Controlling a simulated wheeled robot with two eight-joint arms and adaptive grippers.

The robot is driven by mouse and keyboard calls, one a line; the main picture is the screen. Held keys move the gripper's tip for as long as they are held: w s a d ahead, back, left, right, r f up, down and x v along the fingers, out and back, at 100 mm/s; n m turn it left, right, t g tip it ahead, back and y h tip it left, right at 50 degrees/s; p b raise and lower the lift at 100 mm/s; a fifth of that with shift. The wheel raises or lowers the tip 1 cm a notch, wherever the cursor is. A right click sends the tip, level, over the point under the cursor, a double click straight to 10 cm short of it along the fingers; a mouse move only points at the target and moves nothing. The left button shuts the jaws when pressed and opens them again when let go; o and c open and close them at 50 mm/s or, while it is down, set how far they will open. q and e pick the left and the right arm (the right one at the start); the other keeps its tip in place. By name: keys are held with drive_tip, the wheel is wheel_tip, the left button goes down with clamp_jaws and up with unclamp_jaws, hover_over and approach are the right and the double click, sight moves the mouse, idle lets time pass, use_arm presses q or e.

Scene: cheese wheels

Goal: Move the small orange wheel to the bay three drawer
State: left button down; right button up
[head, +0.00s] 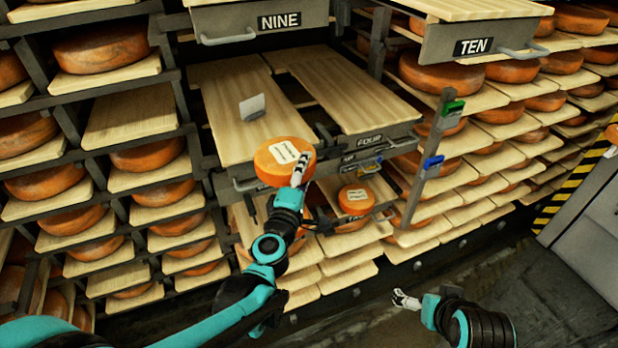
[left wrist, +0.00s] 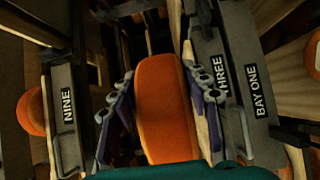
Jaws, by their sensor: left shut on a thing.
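My left gripper (head: 300,172) is shut on an orange cheese wheel (head: 278,160) with a white label. In the left wrist view, the wheel (left wrist: 165,105) is edge-on between the two fingers of the left gripper (left wrist: 165,90). In the head view it overlaps the front of a pulled-out wooden-topped drawer (head: 225,105); its label there is hidden. A drawer front marked THREE (left wrist: 221,75) shows beside the right finger in the left wrist view. My right gripper (head: 405,299) is low at right, away from the wheel; its finger opening is unclear.
A white card (head: 252,107) stands on the pulled-out drawer. The FOUR drawer (head: 370,140) is to its right, and NINE (head: 280,21) and TEN (head: 474,46) are above. Another labelled wheel (head: 356,199) sits lower. A post with green and blue clips (head: 430,160) stands right.

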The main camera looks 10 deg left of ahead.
sight(286, 140)
use_arm(q)
drive_tip(key=shift+w+a+b, duration=0.2)
drive_tip(key=shift+w+a, duration=1.05)
drive_tip(key=shift+w, duration=0.6)
drive_tip(key=shift+w+a+b, duration=0.25)
drive_tip(key=shift+w+a, duration=1)
drive_tip(key=shift+w, duration=0.6)
drive_tip(key=shift+w+a+b, duration=0.2)
drive_tip(key=shift+w+a, duration=1.05)
drive_tip(key=shift+w, duration=0.6)
drive_tip(key=shift+w+a+f, duration=0.15)
drive_tip(key=shift+w+f, duration=0.05)
drive_tip(key=shift+f+b, duration=1)
drive_tip(key=shift+b, duration=0.05)
drive_tip(key=shift+f, duration=0.25)
drive_tip(key=c, duration=0.7)
unclamp_jaws()
drive_tip(key=shift+s, duration=0.15)
